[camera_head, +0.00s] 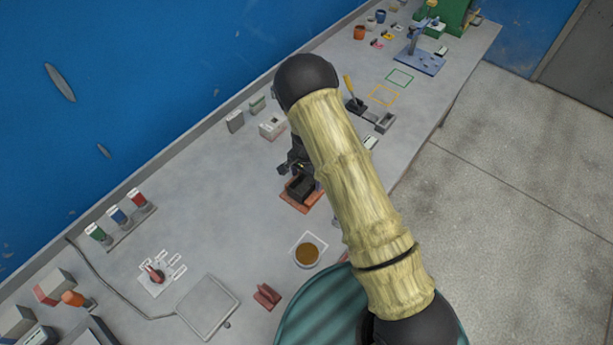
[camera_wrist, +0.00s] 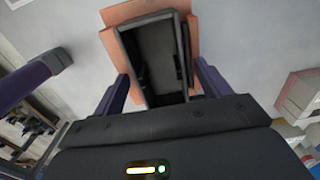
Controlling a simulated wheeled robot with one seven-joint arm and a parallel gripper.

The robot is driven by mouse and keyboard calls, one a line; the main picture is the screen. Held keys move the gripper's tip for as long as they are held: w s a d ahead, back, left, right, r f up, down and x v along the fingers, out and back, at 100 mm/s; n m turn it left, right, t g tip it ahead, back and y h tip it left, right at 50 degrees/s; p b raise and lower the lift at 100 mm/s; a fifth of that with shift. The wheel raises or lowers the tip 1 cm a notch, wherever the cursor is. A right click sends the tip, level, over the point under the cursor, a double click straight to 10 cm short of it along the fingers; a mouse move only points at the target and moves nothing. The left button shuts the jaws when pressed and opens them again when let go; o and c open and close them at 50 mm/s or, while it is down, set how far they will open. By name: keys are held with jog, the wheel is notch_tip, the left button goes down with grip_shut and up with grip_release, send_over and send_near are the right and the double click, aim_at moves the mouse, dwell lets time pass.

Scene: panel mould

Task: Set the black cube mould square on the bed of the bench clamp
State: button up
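The black cube mould (camera_head: 300,187), an open-topped dark box, sits on an orange plate (camera_head: 288,201) on the bench. In the wrist view the mould (camera_wrist: 152,60) lies ahead between my two finger tips, with the orange plate (camera_wrist: 120,13) around it. My gripper (camera_wrist: 160,72) is open, one finger on each side of the mould, with narrow gaps visible. In the head view my gripper (camera_head: 295,165) is just above the mould, partly hidden by my arm. What seems to be the bench clamp (camera_head: 355,103), with a yellow handle and a grey bed (camera_head: 383,121), stands farther up the bench, right of my arm.
A white-outlined square with a brown round pot (camera_head: 307,254) and a red block (camera_head: 267,296) lie nearer. Small boxes (camera_head: 271,127) stand by the back wall. Green and yellow outlined squares (camera_head: 384,95) and a blue stand (camera_head: 420,62) lie beyond the clamp.

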aim_at(307, 186)
notch_tip(307, 186, up, 12)
jog(key=b, duration=0.3)
jog(key=shift+r+b, duration=0.15)
jog(key=shift+b, duration=0.15)
dwell(0.8)
jog(key=s+d+r+n+t, duration=0.1)
jog(key=s+d+r+n, duration=0.2)
jog(key=s+d+r, duration=0.3)
jog(key=s+d+r+n+t, duration=0.1)
jog(key=s+d+r+n, duration=0.3)
jog(key=s+d, duration=0.5)
jog(key=s+r, duration=0.1)
jog(key=s, duration=0.2)
jog(key=shift+s+d+r+n+t, duration=0.2)
jog(key=shift+s+r+n+t, duration=0.1)
jog(key=shift+s+r, duration=0.1)
